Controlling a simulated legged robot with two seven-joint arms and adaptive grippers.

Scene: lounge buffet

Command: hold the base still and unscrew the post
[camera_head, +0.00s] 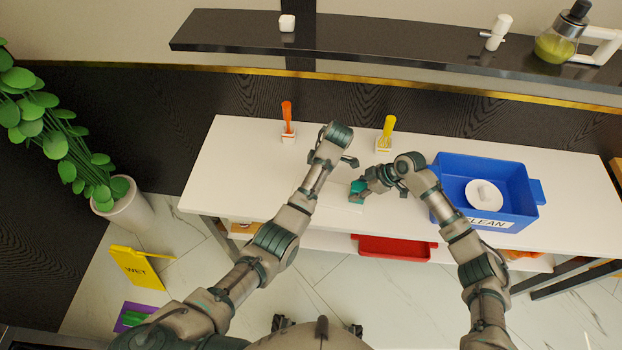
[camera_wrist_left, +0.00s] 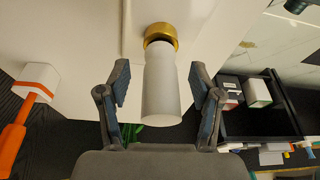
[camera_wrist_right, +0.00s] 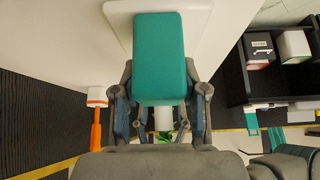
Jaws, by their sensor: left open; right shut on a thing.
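A white post (camera_wrist_left: 162,85) with a gold collar (camera_wrist_left: 160,36) at its far end shows in the left wrist view. It lies between the two fingers of my left gripper (camera_wrist_left: 160,85), which is open with gaps on both sides. In the head view my left gripper (camera_head: 344,158) is low over the white table. My right gripper (camera_head: 358,190) is beside it, shut on a teal block (camera_wrist_right: 160,60). A short white piece (camera_wrist_right: 163,117) shows just below the teal block in the right wrist view. How block and post join is hidden.
A blue bin (camera_head: 526,185) with a white round thing (camera_head: 484,194) stands right on the table (camera_head: 235,165). Orange (camera_head: 287,116) and yellow (camera_head: 388,128) brushes stand in holders at the back. A dark shelf (camera_head: 390,45) runs behind. The table's left part is clear.

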